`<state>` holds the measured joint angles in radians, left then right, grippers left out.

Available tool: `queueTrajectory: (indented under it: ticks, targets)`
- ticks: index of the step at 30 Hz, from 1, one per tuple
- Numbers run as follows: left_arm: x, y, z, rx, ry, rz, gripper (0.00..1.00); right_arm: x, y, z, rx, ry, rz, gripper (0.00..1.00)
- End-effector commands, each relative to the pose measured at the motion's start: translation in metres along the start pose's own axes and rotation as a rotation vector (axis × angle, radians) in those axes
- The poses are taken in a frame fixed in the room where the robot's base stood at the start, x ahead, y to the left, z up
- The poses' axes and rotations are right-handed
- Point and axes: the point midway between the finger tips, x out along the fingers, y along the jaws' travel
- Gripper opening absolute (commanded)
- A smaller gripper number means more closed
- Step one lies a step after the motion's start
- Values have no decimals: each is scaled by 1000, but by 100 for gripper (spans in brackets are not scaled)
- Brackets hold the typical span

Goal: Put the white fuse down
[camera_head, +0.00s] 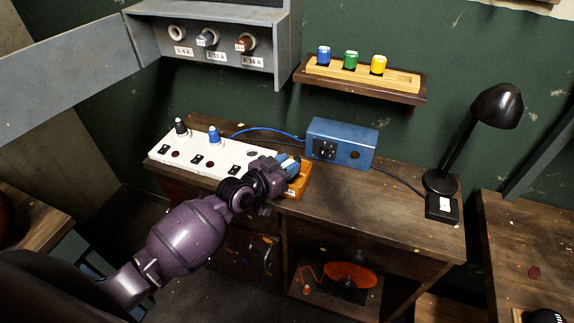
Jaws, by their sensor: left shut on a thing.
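My left gripper (283,166) is over the right end of the white panel, next to an orange-brown wooden holder (301,186) on the bench. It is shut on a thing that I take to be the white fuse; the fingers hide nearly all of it. I cannot tell whether it touches the holder. My right gripper is not in view.
The white panel (172,157) carries a black fuse (181,127) and a blue fuse (214,135). A blue box (342,144) stands behind. A shelf rack (405,80) holds blue, green and yellow pieces. A black lamp (497,105) stands right. The bench's front right is clear.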

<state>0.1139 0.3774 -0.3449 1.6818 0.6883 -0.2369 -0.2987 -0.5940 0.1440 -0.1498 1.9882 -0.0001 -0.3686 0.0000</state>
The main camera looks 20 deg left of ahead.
Motion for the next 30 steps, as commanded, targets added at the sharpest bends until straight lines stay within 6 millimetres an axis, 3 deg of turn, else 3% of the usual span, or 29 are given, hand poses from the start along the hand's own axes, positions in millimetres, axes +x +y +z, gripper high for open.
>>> queueTrajectory:
  ticks: [18, 19, 23, 30]
  targets:
    - [2, 0, 13, -1, -3, 1, 8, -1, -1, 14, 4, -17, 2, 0]
    - [2, 0, 13, -2, -4, 1, 36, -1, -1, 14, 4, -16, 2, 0]
    - [2, 1, 14, -2, -6, 1, 56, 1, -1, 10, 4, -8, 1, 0]
    - [1, 1, 16, -3, -9, 1, 57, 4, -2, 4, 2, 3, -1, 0]
